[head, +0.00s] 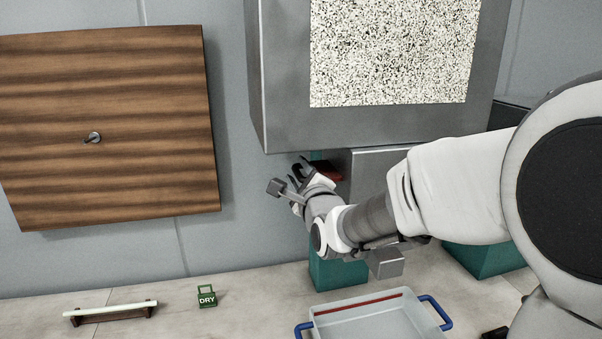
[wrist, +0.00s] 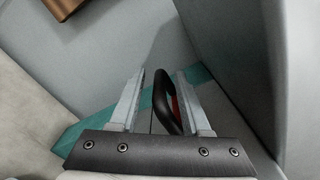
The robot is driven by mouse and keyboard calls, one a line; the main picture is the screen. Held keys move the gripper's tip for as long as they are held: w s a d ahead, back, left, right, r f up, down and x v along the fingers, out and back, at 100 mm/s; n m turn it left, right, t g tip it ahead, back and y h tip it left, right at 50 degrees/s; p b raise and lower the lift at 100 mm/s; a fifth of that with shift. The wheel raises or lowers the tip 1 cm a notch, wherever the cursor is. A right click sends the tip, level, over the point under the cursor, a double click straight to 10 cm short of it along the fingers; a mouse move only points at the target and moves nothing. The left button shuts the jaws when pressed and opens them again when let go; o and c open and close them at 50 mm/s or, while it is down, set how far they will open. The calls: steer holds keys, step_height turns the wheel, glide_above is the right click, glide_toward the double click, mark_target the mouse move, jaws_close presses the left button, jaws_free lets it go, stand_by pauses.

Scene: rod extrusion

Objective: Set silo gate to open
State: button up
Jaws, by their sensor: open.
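The silo (head: 283,100) is a large grey box on the wall with a speckled window. A red gate plate (head: 329,170) shows under its lower edge, partly hidden by my gripper. My gripper (head: 305,178) is just left of this plate. In the wrist view, my open gripper (wrist: 161,74) has its two fingers on either side of a black loop handle (wrist: 160,88), with a bit of red behind the loop.
A clear tray with blue handles (head: 340,325) stands below my arm. Teal supports (head: 338,274) stand beneath the silo. A wooden board (head: 110,90) hangs at left. A green DRY tag (head: 207,297) and a pale rod on a rack (head: 115,308) are at lower left.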

steer(key=shift+c, duration=0.3)
jaws_close()
steer(key=shift+f, duration=0.1)
